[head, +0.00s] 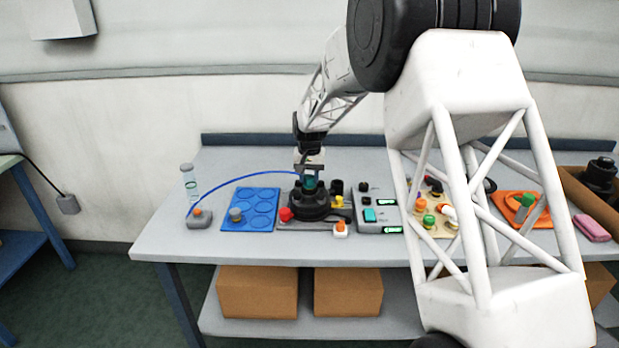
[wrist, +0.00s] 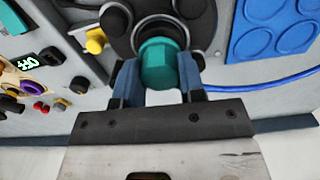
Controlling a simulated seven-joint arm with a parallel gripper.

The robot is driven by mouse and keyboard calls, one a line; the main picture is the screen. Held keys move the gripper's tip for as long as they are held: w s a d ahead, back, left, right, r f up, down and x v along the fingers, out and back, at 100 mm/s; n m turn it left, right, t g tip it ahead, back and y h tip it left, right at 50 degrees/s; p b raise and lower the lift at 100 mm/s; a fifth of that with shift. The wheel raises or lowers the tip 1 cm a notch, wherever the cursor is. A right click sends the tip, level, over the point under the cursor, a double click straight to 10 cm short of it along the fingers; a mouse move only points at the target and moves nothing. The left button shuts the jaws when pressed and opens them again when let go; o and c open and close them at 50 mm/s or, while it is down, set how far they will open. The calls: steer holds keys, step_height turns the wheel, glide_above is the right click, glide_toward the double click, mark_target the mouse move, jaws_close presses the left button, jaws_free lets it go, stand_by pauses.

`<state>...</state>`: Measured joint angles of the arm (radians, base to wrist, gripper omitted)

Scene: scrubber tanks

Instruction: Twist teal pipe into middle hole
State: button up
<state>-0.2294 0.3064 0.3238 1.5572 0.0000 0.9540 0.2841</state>
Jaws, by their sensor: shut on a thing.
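The teal pipe (wrist: 158,62) is between the two blue-grey fingers of my gripper (wrist: 157,82) in the wrist view, and the fingers are shut on it. In the head view a little of the teal pipe (head: 310,183) shows below my gripper (head: 308,173). The pipe stands over the round black fixture (head: 309,208) at the middle of the table. In the wrist view its far end meets a dark round opening in the black fixture (wrist: 121,47). How deep it sits in the hole is hidden.
A blue tray (head: 262,212) with round recesses lies left of the fixture. A grey control box (head: 376,213) stands close on the right. A blue hose (head: 240,181) arches to a small grey box (head: 199,222). An orange tray (head: 527,209) lies far right.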

steer(key=shift+f, duration=0.2)
steer(key=shift+c, duration=0.4)
stand_by(0.3)
steer(key=o, duration=1.2)
steer(key=shift+c, duration=0.2)
steer(key=shift+o, duration=0.5)
steer(key=o, duration=0.5)
steer(key=shift+o, duration=0.2)
steer(key=shift+r, duration=3.5)
